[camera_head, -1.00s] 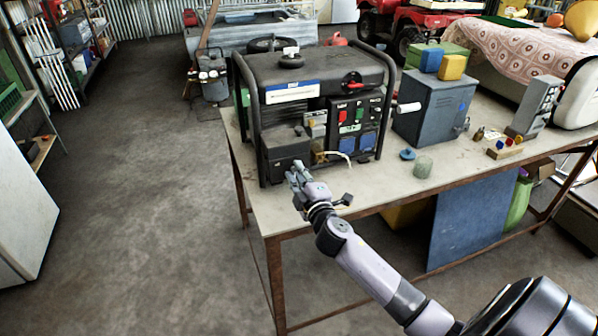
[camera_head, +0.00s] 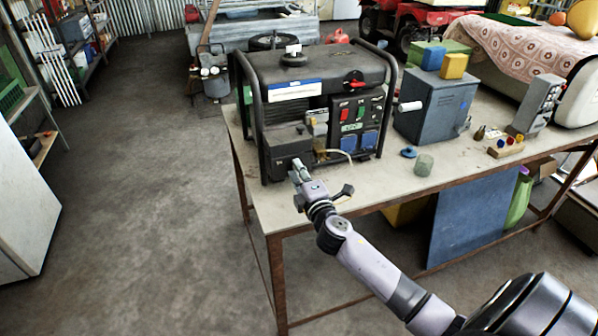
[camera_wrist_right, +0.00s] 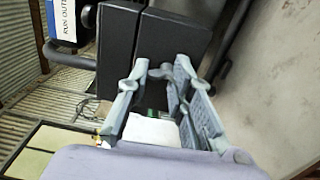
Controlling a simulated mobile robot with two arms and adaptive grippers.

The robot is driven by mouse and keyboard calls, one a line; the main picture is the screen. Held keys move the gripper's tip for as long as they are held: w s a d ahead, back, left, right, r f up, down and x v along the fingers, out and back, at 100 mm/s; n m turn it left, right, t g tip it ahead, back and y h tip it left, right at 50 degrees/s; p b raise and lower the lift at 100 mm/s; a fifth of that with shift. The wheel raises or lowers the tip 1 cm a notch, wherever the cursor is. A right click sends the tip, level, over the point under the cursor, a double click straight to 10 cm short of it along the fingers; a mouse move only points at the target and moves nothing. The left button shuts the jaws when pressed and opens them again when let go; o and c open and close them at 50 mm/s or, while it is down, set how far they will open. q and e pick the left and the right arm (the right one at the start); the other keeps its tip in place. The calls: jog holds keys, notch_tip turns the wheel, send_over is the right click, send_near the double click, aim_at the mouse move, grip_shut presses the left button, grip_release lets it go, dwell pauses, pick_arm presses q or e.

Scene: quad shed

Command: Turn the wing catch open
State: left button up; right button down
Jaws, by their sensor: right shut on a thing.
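The generator (camera_head: 318,72) stands on the bench, with a black box-shaped cover (camera_head: 284,148) at its lower left front. My right gripper (camera_head: 297,166) is at the lower front of this cover. The gripper is shut on a small part there, which I take to be the wing catch. My left gripper is not in view.
The bench top (camera_head: 380,187) is bare in front of the generator. A grey-blue metal box (camera_head: 425,110), a blue cap (camera_head: 408,153) and a greenish cylinder (camera_head: 424,165) stand to the right. The generator's tubular frame (camera_head: 258,120) rises close beside the cover.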

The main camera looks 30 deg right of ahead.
jog(key=shift+s+a+f, duration=0.15)
jog(key=shift+f, duration=0.6)
jog(key=c, duration=1.6)
grip_release()
jog(key=o, duration=0.4)
jog(key=shift+r, duration=0.15)
jog(key=shift+o, duration=0.4)
jog(key=shift+r, duration=0.15)
jog(key=v, duration=1.1)
jog(key=shift+s, duration=0.4)
